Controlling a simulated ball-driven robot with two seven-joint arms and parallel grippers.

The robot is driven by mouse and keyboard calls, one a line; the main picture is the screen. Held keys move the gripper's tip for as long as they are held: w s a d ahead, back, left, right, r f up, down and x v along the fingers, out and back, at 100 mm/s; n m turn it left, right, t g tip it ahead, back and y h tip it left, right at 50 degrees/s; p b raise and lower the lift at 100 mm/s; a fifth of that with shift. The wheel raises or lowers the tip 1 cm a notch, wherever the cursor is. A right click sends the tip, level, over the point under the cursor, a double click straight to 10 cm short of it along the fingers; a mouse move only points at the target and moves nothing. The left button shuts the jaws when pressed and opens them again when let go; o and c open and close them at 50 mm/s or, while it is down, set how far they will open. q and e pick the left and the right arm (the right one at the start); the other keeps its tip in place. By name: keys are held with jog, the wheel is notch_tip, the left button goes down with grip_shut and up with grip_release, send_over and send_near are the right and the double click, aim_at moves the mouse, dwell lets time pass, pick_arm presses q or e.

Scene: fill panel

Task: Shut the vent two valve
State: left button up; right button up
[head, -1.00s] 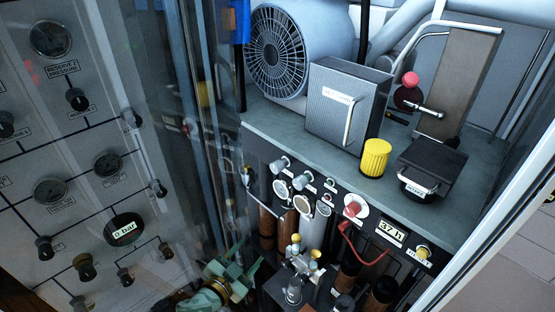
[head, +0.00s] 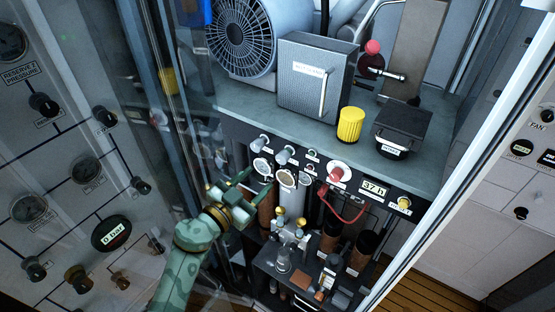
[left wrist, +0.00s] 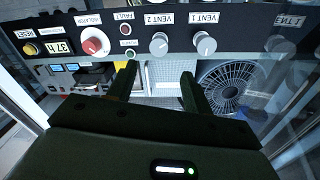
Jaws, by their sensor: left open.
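The vent two valve is a pale grey knob, labelled VENT 2 in the left wrist view (left wrist: 158,43), where the panel appears upside down. In the head view the vent two knob (head: 284,155) sits on the black panel, right of the similar vent one knob (head: 262,142). Vent one also shows in the left wrist view (left wrist: 204,44). My green left gripper (head: 242,194) is open and empty, below and left of the knobs, apart from them. In the left wrist view its two fingers (left wrist: 157,86) stand apart, pointing towards the panel. My right gripper is not seen.
A red isolator knob (head: 338,173), a display reading 37 h (head: 375,187) and a yellow knob (head: 404,203) lie further right on the panel. Gauges (head: 287,178) sit below the vents. A clear pane (head: 190,110) stands left. Bottles and fittings (head: 290,240) crowd below.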

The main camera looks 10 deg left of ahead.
aim_at(280, 160)
pick_arm(q)
jog(key=x, duration=1)
jog(key=shift+d, duration=0.1)
jog(key=shift+c, duration=0.3)
jog(key=c, duration=0.9)
